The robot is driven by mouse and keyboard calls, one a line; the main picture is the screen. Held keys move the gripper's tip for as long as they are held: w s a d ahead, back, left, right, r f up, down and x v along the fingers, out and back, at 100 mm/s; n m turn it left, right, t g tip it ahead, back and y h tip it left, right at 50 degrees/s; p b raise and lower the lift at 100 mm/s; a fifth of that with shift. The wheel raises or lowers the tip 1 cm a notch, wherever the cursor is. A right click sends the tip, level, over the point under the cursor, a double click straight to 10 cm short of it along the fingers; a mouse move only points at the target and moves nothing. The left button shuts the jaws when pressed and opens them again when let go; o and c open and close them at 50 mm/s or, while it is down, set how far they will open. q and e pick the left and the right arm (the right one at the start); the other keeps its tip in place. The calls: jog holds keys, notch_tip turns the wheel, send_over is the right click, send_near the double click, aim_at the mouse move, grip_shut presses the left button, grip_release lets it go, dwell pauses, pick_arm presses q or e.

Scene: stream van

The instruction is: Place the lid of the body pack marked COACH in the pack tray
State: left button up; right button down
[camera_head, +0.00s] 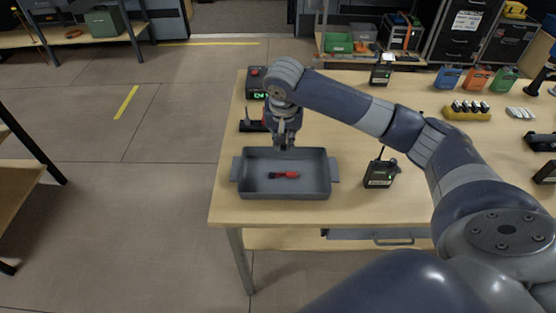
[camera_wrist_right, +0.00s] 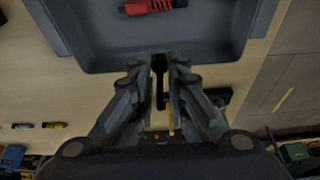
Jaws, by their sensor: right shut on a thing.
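The grey pack tray (camera_head: 285,195) sits at the table's left front. It also shows at the top of the right wrist view (camera_wrist_right: 110,62). My right gripper (camera_head: 284,147) points down over the tray's far edge. In the right wrist view (camera_wrist_right: 161,75) its fingers are shut on a thin dark piece (camera_wrist_right: 159,64), seen edge-on, which looks like a lid. A dark body pack (camera_head: 379,180) with an antenna stands right of the tray. Another pack (camera_head: 381,74) stands at the back. I cannot read their labels. My left gripper is not in view.
A red and black item (camera_head: 284,175) lies in the tray. A small box with a green display (camera_head: 256,82) stands behind. Blue, orange (camera_head: 476,78) and green containers and a yellow battery holder (camera_head: 467,111) are at right. The table between tray and front pack is clear.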

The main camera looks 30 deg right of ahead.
jog(key=f, duration=0.1)
jog(key=s+f, duration=0.1)
jog(key=f, duration=0.1)
jog(key=shift+f, duration=0.5)
notch_tip(320, 180, down, 4)
jog(key=shift+w+r, duration=0.1)
jog(key=shift+r, duration=0.1)
jog(key=c, duration=1.7)
grip_release()
jog(key=shift+f, duration=0.1)
jog(key=shift+o, duration=0.6)
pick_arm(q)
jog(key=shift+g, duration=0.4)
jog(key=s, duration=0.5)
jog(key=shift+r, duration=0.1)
